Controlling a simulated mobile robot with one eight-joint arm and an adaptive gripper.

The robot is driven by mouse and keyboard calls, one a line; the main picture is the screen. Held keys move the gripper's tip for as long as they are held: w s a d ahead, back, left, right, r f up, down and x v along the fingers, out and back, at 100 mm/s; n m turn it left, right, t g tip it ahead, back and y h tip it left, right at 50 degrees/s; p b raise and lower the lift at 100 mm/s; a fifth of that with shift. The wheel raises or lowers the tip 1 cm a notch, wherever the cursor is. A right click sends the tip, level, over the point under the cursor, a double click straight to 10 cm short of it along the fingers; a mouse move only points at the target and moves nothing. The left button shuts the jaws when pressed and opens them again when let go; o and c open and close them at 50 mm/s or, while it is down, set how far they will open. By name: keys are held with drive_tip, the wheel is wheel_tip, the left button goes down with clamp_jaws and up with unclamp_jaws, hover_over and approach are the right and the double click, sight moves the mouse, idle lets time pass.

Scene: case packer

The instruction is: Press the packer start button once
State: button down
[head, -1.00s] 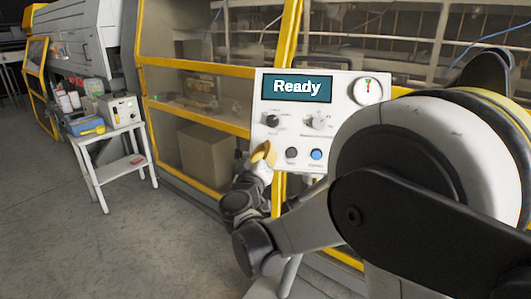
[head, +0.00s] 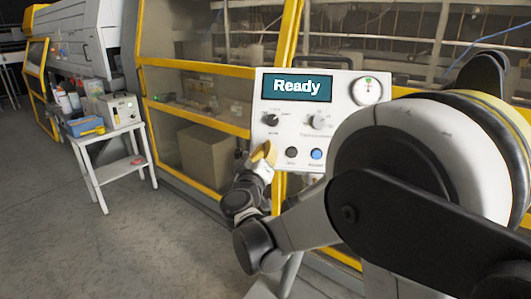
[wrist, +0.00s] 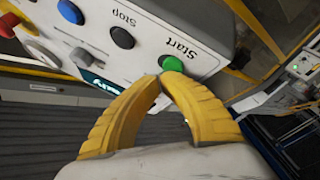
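The green start button (wrist: 172,63), labelled "Start", sits on the white control panel (wrist: 140,50), which appears upside down in the wrist view. My gripper (wrist: 163,79) has its two yellow fingers closed with tips together, holding nothing. The tips are right at the near edge of the green button; I cannot tell whether they touch it. In the head view my gripper (head: 266,152) is at the panel's lower left and hides the start button. The panel's display (head: 297,87) reads "Ready".
Beside the start button are a black stop button (head: 291,152) and a blue button (head: 316,154). Knobs (head: 271,119) and a round gauge (head: 367,91) sit above. The yellow-framed machine (head: 200,67) stands behind.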

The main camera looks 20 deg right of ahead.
drive_tip(key=shift+w+d+f, duration=0.15)
drive_tip(key=shift+w+f, duration=0.05)
drive_tip(key=shift+w, duration=0.1)
idle(0.5)
idle(0.4)
drive_tip(key=shift+s+a+r, duration=0.3)
drive_tip(key=shift+s+r, duration=0.1)
drive_tip(key=shift+s, duration=0.25)
drive_tip(key=s, duration=0.1)
drive_tip(key=s+a+r+p, duration=0.1)
drive_tip(key=s+r+p, duration=0.1)
drive_tip(key=s, duration=0.1)
drive_tip(key=shift+a+r, duration=0.25)
drive_tip(key=shift+a, duration=0.15)
idle(0.3)
